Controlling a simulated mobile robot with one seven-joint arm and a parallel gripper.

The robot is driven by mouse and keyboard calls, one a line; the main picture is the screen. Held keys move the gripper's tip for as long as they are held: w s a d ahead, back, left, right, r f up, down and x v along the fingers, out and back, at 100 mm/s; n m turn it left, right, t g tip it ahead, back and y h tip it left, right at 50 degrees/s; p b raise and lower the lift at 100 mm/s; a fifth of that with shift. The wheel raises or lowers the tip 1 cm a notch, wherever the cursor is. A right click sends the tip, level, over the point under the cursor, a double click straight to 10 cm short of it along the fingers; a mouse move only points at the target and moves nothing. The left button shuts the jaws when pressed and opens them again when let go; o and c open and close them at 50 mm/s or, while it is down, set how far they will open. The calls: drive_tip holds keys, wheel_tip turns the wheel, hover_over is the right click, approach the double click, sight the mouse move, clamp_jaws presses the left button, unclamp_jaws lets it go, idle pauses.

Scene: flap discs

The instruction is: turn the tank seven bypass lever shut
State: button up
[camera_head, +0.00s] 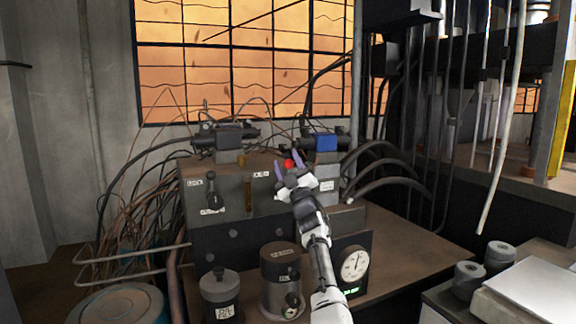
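A grey metal valve block (237,223) stands on the bench below the window. A red ball knob (288,163), likely a lever's end, shows at its right part; its shaft is hidden by my gripper. My gripper (288,167) has two purple fingers, apart, one on each side of the red knob, and no clear contact shows. A black-knobbed lever (212,188) is on the block's left face above a white label. The labels are too small to read, so I cannot tell which lever is tank seven's.
Two dark canisters, a smaller left one (220,290) and a larger one (281,275), stand before the block. A round gauge (354,263) is right of my arm. Hoses (385,165) and wires crowd both sides. The brown bench (415,255) is clear at right.

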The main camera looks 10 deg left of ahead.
drive_tip(key=shift+f, duration=0.1)
drive_tip(key=shift+b+v, duration=0.5)
drive_tip(key=shift+v, duration=0.25)
drive_tip(key=s+d+b, duration=0.1)
drive_tip(key=s+d, duration=0.6)
drive_tip(key=s, duration=0.2)
drive_tip(key=shift+s, duration=0.25)
